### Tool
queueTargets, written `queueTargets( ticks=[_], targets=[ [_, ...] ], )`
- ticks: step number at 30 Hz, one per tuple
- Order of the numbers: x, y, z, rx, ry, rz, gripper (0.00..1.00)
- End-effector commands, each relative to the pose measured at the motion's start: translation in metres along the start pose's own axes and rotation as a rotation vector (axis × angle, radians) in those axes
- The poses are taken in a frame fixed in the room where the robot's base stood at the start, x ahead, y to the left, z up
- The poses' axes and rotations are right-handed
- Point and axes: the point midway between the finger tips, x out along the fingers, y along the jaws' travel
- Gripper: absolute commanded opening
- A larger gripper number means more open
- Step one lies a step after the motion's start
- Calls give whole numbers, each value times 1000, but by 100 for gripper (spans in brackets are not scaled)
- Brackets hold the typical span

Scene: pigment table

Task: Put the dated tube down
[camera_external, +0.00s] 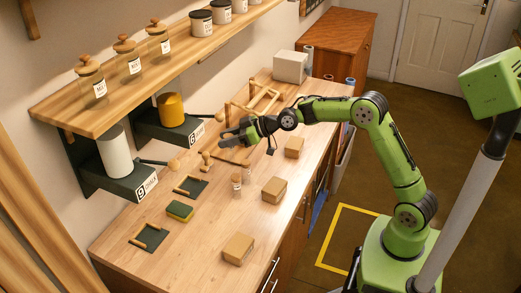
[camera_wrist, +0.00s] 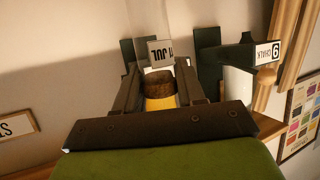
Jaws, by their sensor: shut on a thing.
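My gripper (camera_external: 226,135) is over the back part of the wooden worktable, near the wall. In the wrist view my gripper (camera_wrist: 160,88) has its two dark fingers on either side of a tube (camera_wrist: 159,103). The tube shows a yellow part and a brown, cork-like part. A white tag (camera_wrist: 161,53) with upside-down print reading "JUL" and a day number, hard to read, shows just beyond the brown part. In the external view the held tube is too small to make out, and I cannot tell how far it is above the table.
A dark wall bracket marked 6 (camera_external: 197,133) with a yellow canister (camera_external: 171,110) is close left of my gripper. A wooden rack (camera_external: 264,98) stands behind. A wooden stamp (camera_external: 206,160), small vials (camera_external: 237,182) and cardboard boxes (camera_external: 274,190) stand nearby. The shelf (camera_external: 160,69) overhangs the left.

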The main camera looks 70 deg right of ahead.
Motion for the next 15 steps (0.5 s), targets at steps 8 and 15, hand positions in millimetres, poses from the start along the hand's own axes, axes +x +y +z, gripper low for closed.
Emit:
queueTargets(
  ticks=[8, 15],
  targets=[
    [-48, 103, 18, 44, 1, 118, 10],
    [-76, 146, 30, 62, -2, 171, 10]
  ],
)
